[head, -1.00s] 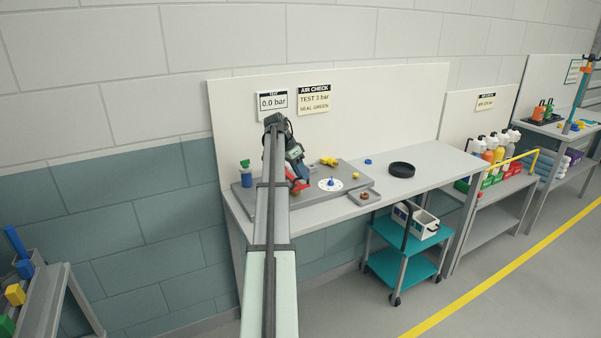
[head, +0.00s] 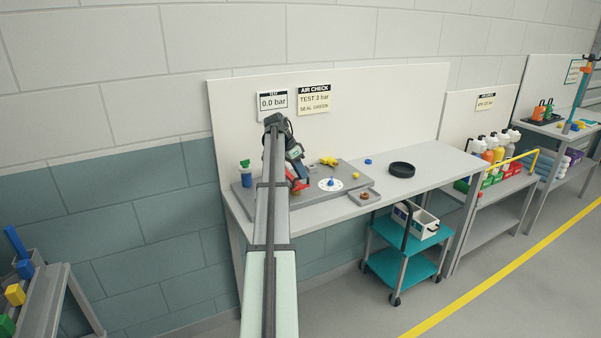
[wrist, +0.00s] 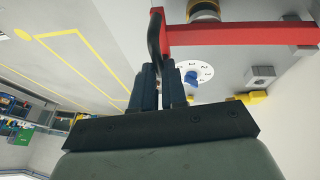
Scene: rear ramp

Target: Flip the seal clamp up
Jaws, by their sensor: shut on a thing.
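The seal clamp shows as a red bar (wrist: 240,35) across the top right of the wrist view, with a black handle (wrist: 154,38) at its left end. My gripper (wrist: 165,72) is shut on the lower part of that handle. In the head view, my gripper (head: 298,180) is over the grey plate on the bench, largely hidden by my own arm. Only a small red part of the clamp (head: 301,187) shows beside it. A round dark and yellow piece (wrist: 203,10) is beside the bar in the wrist view.
A white dial with a blue knob (head: 331,183), a yellow valve handle (head: 329,161) and a small tray (head: 364,198) are right of my gripper. A green-and-blue item (head: 246,173) stands left.

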